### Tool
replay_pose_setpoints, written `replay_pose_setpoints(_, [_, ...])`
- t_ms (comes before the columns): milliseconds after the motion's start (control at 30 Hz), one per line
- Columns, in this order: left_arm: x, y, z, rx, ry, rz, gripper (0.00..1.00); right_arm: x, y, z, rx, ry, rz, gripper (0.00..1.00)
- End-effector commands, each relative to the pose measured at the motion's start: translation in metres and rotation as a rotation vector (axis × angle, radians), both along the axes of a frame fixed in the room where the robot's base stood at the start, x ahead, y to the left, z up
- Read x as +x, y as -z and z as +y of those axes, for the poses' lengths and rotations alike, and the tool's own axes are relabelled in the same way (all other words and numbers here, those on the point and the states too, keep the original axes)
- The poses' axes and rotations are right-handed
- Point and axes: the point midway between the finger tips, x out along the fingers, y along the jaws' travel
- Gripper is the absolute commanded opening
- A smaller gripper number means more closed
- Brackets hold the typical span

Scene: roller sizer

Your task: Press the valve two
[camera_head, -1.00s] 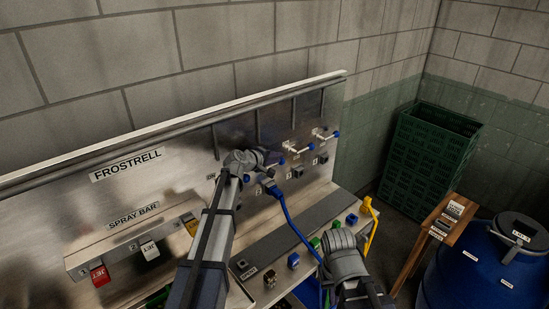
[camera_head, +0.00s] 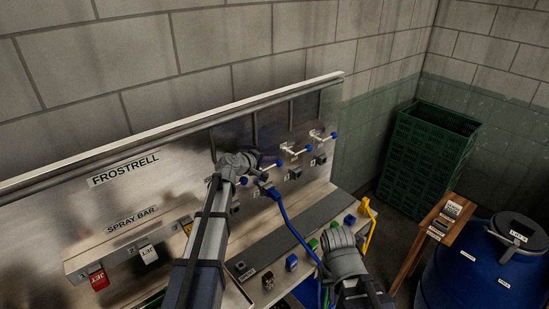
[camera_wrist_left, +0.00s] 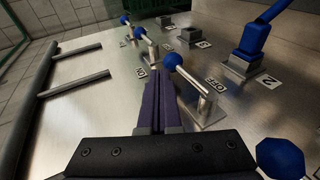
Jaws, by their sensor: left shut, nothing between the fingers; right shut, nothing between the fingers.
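Valve two (camera_wrist_left: 200,92) is a metal lever with a blue ball end, beside an OFF label and in line with the port marked 2 (camera_wrist_left: 268,82). Its blue ball also shows in the head view (camera_head: 278,163), just right of my left wrist. My left gripper (camera_wrist_left: 158,75) is shut and empty. Its tips are close beside the lever in the wrist view; I cannot tell whether they touch. In the head view my left wrist hides part of this gripper. My right wrist is low over the bench, and its fingers are hidden.
A blue hose (camera_head: 292,222) hangs from a plug in the panel. Other blue-ended levers (camera_head: 294,149) stand to the right. The steel panel (camera_head: 165,170) fills the back. Green crates (camera_head: 425,150), a wooden stand (camera_head: 420,240) and a blue barrel (camera_head: 470,280) stand at right.

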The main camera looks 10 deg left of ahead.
Motion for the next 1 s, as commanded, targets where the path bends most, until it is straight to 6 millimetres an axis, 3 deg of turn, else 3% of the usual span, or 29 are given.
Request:
replay_pose_setpoints(100, [-0.022, -0.013, 0.010, 0.001, -0.004, -0.001, 0.00, 0.000, -0.013, 0.000, 0.000, -0.001, 0.001, 0.00])
replay_pose_setpoints(233, [-0.036, -0.019, 0.017, 0.001, -0.003, -0.001, 0.00, 0.000, -0.019, 0.000, 0.000, -0.002, 0.001, 0.00])
replay_pose_setpoints(667, [-0.042, -0.013, 0.015, 0.013, 0.011, 0.004, 0.00, 0.000, -0.015, 0.000, 0.000, -0.002, 0.001, 0.00])
replay_pose_setpoints(767, [-0.056, 0.008, -0.009, 0.066, 0.076, 0.030, 0.00, 0.000, -0.003, 0.000, 0.000, -0.002, 0.001, 0.00])
replay_pose_setpoints(833, [-0.075, 0.034, -0.037, 0.137, 0.160, 0.063, 0.00, 0.000, 0.010, 0.000, 0.000, -0.003, 0.001, 0.00])
replay_pose_setpoints(1000, [-0.146, 0.111, -0.109, 0.373, 0.434, 0.177, 0.00, 0.000, 0.047, 0.000, -0.001, -0.005, 0.000, 0.00])
